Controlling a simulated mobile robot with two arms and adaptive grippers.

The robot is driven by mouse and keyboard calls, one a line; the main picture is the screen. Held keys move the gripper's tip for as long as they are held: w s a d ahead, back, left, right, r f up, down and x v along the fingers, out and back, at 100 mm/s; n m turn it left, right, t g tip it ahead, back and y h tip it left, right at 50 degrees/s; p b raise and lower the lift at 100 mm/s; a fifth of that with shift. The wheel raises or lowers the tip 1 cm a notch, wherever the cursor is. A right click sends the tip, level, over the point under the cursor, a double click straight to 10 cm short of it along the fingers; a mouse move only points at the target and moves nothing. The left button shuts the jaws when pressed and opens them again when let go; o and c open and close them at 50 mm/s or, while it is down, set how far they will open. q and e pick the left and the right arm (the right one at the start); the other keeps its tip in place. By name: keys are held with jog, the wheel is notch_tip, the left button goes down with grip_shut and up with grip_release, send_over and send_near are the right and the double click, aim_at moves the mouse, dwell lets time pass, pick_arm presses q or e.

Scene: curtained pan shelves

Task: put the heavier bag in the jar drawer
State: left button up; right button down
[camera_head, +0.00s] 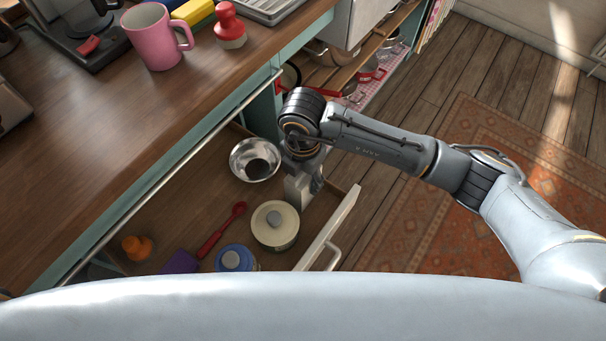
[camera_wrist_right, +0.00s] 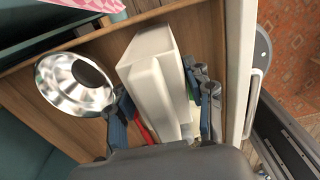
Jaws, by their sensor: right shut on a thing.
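The open drawer (camera_head: 187,217) holds kitchen things. My right gripper (camera_head: 303,170) reaches down into its right end, beside the metal bowl. In the right wrist view, its fingers (camera_wrist_right: 163,108) are shut on a white, block-shaped bag (camera_wrist_right: 150,58) with a narrower folded end towards the gripper. The bag is low in the drawer; I cannot tell whether it touches the floor. In the head view the arm hides most of the bag. My left gripper is out of view. No second bag can be made out.
In the drawer are a metal bowl (camera_head: 255,158), a cream-lidded jar (camera_head: 275,224), a blue-lidded jar (camera_head: 235,259), a red spoon (camera_head: 221,229) and an orange item (camera_head: 137,247). A pink mug (camera_head: 152,38) stands on the counter (camera_head: 80,130). Pan shelves (camera_head: 335,72) lie beyond.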

jog(key=shift+f, duration=0.5)
dwell(0.3)
jog(key=shift+c, duration=2.2)
grip_release()
notch_tip(320, 180, up, 12)
jog(key=shift+r, duration=0.1)
grip_shut()
